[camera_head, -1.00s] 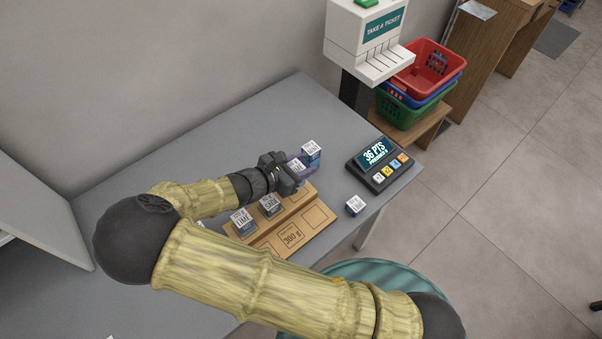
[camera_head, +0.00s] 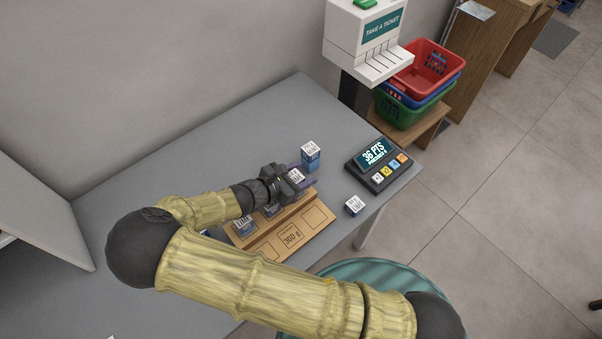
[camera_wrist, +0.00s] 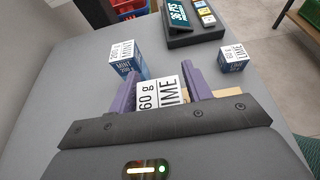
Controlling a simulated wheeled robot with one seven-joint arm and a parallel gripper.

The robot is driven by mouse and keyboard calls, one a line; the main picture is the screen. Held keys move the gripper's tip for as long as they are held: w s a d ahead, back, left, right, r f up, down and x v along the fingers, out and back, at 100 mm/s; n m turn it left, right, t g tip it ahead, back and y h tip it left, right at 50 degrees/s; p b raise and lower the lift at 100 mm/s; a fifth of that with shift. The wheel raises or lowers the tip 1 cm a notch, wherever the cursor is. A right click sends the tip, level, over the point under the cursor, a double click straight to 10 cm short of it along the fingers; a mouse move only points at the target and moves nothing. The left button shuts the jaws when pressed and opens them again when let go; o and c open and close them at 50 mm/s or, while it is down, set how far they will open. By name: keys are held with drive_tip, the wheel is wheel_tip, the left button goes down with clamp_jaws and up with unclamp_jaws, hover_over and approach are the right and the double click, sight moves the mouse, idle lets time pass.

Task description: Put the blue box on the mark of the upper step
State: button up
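My gripper (camera_head: 297,182) is shut on a box with a white labelled top (camera_head: 296,176). The label also shows between the purple fingers in the wrist view (camera_wrist: 160,100); its lower sides are mostly hidden. The box is over the right end of the upper step of the tan stepped stand (camera_head: 322,212). I cannot tell if it touches the step; the mark under it is hidden.
A taller blue box (camera_head: 311,158) stands just behind my gripper, and a small one (camera_head: 355,206) stands right of the stand. A display with buttons (camera_head: 379,168) is at the table's right end. The lower step's marks are bare. The grey table (camera_head: 150,180) behind is clear.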

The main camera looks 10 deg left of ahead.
drive_tip(key=shift+o, duration=0.7)
drive_tip(key=b+v, duration=0.2)
drive_tip(key=v, duration=1)
drive_tip(key=shift+a, duration=0.1)
